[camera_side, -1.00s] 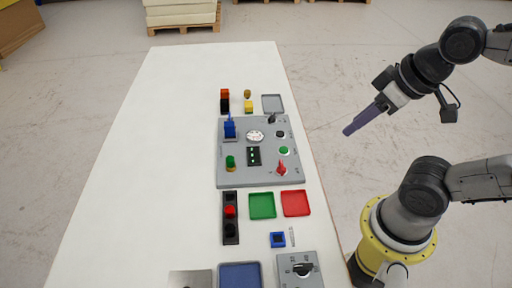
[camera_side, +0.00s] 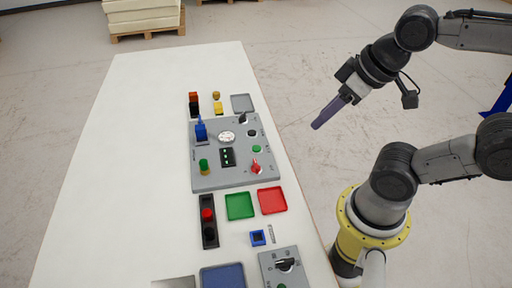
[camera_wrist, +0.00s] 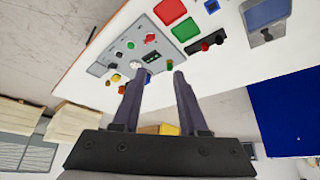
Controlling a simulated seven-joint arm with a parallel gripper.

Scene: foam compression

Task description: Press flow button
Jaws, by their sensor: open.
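A grey control panel (camera_side: 233,178) lies on the white table in the side view. It bears a round green button (camera_side: 257,149), a black button (camera_side: 252,133), a red knob (camera_side: 256,167), a dial gauge (camera_side: 227,137), a blue switch (camera_side: 200,130) and a green-and-yellow button (camera_side: 204,166). The labels are too small to read, so I cannot tell which button is marked flow. My gripper (camera_side: 318,124) is right of the panel, beyond the table edge, raised and tilted down-left. In the wrist view, my gripper (camera_wrist: 155,84) is open with nothing between its fingers. The panel (camera_wrist: 125,58) shows beyond them.
Green tray (camera_side: 240,206), red tray (camera_side: 272,200), a black box with a red button (camera_side: 208,213), a small blue block (camera_side: 258,238) and a second panel (camera_side: 282,262) stand nearer the camera. The table's left side is clear.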

